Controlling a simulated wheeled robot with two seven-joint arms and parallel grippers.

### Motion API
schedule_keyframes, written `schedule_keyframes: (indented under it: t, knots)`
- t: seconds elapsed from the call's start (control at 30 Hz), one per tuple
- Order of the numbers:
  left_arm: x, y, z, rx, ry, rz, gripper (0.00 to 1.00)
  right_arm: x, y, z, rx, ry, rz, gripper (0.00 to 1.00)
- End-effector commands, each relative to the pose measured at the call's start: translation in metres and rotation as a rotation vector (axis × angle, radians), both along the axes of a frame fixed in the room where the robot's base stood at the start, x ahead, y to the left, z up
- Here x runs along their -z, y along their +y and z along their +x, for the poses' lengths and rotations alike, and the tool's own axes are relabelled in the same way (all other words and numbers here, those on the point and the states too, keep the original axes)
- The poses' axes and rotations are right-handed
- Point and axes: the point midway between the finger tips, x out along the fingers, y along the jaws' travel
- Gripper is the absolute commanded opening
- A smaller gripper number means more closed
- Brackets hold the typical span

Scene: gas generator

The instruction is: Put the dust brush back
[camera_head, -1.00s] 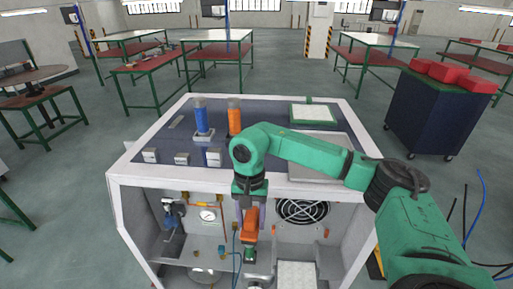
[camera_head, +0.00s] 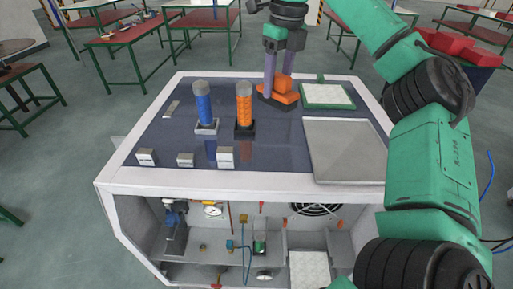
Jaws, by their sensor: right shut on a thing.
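The dust brush (camera_head: 279,97) has an orange body with a dark lower edge. It is at the back of the blue top of the white-framed cabinet (camera_head: 160,179), just left of a green-framed white pad. My right gripper (camera_head: 279,77) points down, with its purple-grey fingers on either side of the brush's orange handle, shut on it. I cannot tell for sure whether the brush touches the top. My left gripper is not in view.
A blue cylinder (camera_head: 203,102) and an orange cylinder (camera_head: 244,106) stand left of the brush. The green-framed pad (camera_head: 326,96) and a grey tray (camera_head: 344,150) lie to the right. Small labelled blocks line the front. The open compartment below holds a gauge (camera_head: 213,211) and a fan grille (camera_head: 316,209).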

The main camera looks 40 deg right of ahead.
Motion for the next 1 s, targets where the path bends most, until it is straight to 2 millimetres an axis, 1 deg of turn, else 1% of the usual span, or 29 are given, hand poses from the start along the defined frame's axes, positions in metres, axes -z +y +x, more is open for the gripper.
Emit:
schedule_keyframes:
  t: [0.07, 0.17, 0.3, 0.6, 0.77, 0.8, 0.87, 0.9, 1.0]
  knots:
    - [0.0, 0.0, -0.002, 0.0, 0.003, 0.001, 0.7, 0.002, -0.001, -0.001, 0.012, 0.001, 0.001, 0.02]
    - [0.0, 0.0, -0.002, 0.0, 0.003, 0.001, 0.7, 0.016, 0.0, -0.001, 0.011, 0.008, 0.003, 0.02]
    - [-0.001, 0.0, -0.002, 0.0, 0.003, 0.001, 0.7, 0.041, 0.0, -0.002, 0.01, 0.009, 0.003, 0.02]
    - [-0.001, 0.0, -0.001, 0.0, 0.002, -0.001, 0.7, 0.088, -0.001, -0.003, 0.012, 0.006, -0.001, 0.02]
    - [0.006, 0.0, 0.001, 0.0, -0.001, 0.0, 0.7, 0.12, 0.0, -0.004, 0.011, 0.005, 0.0, 0.02]
    - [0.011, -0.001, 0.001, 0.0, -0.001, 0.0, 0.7, 0.136, -0.001, -0.004, 0.011, 0.008, -0.002, 0.02]
    - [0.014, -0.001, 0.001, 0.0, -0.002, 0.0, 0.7, 0.15, -0.001, -0.005, 0.012, 0.005, -0.003, 0.02]
    - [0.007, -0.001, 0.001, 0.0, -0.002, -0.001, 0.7, 0.151, -0.002, -0.004, 0.013, 0.004, -0.003, 0.02]
    - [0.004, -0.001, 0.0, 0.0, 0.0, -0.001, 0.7, 0.165, -0.001, -0.004, 0.012, 0.003, -0.002, 0.02]
